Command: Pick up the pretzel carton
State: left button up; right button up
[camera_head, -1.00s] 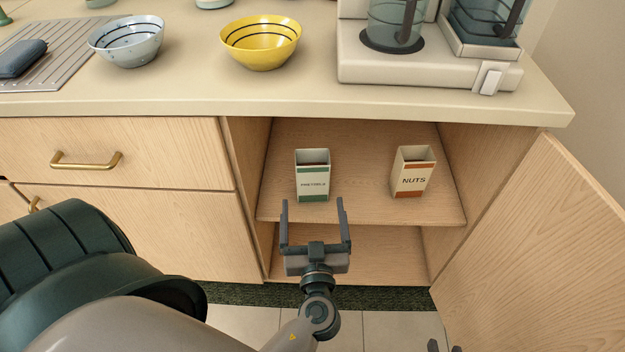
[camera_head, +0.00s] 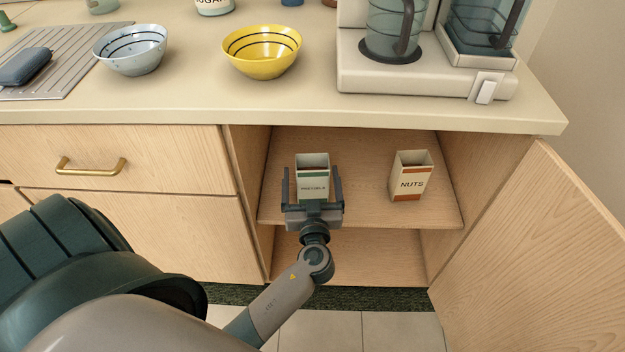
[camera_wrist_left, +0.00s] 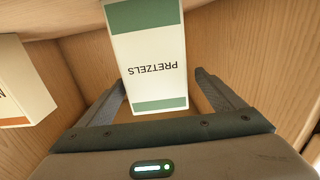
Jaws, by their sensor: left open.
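The pretzel carton (camera_head: 313,163) is white with green bands and stands upright on the upper shelf of the open cabinet. My left gripper (camera_head: 312,174) is open, with one finger on each side of the carton in the head view; its palm hides the carton's lower part. In the left wrist view the carton (camera_wrist_left: 148,55) appears upside down, between and beyond the open fingers (camera_wrist_left: 160,82). Whether a finger touches it I cannot tell. My right gripper is not in view.
A nuts carton (camera_head: 411,176) stands to the right on the same shelf (camera_head: 360,205). An open cabinet door (camera_head: 545,255) is at the right. The countertop (camera_head: 200,103) above holds a yellow bowl (camera_head: 262,62), a blue-grey bowl (camera_head: 131,58) and a coffee maker (camera_head: 425,78).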

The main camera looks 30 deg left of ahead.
aim_at(312, 163)
pick_arm(q)
jog(key=shift+w+a, duration=0.2)
jog(key=shift+w, duration=0.05)
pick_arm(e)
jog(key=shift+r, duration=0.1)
pick_arm(q)
jog(key=shift+w, duration=0.1)
jog(key=shift+w+a+r, duration=0.1)
jog(key=shift+w+a, duration=0.1)
jog(key=shift+w, duration=0.05)
jog(key=p+x, duration=0.1)
jog(key=x, duration=0.2)
jog(key=shift+w+d, duration=0.15)
jog(key=shift+w+a, duration=0.45)
jog(key=shift+w, duration=0.1)
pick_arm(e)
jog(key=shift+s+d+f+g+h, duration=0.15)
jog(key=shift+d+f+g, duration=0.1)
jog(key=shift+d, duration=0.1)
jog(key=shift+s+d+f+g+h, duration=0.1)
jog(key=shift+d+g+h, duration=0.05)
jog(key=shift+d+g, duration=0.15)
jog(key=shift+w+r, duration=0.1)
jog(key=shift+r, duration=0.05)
pick_arm(q)
jog(key=shift+c, duration=0.3)
